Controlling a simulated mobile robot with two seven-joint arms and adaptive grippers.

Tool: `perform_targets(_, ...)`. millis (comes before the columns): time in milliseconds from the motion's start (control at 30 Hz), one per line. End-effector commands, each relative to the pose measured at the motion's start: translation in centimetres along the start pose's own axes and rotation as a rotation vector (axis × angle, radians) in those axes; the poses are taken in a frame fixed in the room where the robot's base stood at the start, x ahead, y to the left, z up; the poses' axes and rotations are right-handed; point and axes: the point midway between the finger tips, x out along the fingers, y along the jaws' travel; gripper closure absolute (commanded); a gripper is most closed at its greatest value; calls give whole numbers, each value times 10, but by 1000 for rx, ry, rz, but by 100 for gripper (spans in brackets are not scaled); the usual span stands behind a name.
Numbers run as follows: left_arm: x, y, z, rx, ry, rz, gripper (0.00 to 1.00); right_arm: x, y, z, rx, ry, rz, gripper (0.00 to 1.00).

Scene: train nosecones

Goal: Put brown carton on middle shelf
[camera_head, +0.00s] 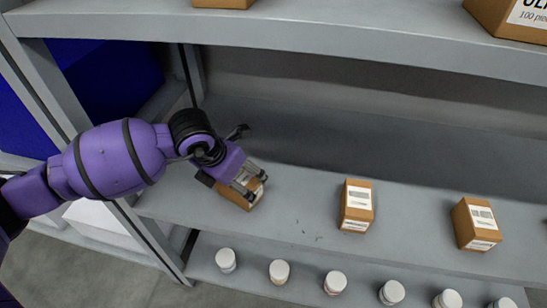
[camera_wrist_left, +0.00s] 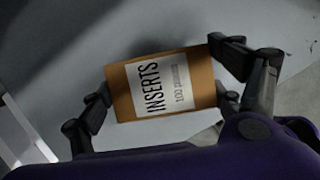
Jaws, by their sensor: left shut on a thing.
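A brown carton (camera_head: 243,195) with a white label is at the left end of the middle shelf (camera_head: 300,200). In the left wrist view the carton (camera_wrist_left: 203,73) shows its label reading "INSERTS". My left gripper (camera_head: 248,183) is shut on this carton, with one finger on each side of it. The carton is at or just above the shelf surface; I cannot tell whether it touches. The gripper hides part of the carton in the head view. My right gripper is not in view.
Two more brown cartons stand on the middle shelf, one at centre (camera_head: 356,206) and one at right (camera_head: 477,224). Several white jars (camera_head: 335,282) line the shelf below. A shelf post (camera_head: 45,85) stands at the left.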

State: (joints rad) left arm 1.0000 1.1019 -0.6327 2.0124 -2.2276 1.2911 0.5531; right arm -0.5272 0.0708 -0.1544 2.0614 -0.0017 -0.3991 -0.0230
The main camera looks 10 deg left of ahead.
Motion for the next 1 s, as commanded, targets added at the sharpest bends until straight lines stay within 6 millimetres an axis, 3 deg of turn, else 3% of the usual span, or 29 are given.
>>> perform_targets(167,4,0,-2,-1,2,-1,49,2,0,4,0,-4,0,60)
perform_targets(200,4,0,-3,-1,3,-1,11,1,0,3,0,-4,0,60)
perform_targets(300,3,0,-2,-1,2,-1,0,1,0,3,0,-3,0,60)
perform_targets(767,-4,0,0,0,0,1,0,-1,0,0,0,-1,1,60)
perform_targets(1000,-49,1,0,1,-1,2,0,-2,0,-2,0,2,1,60)
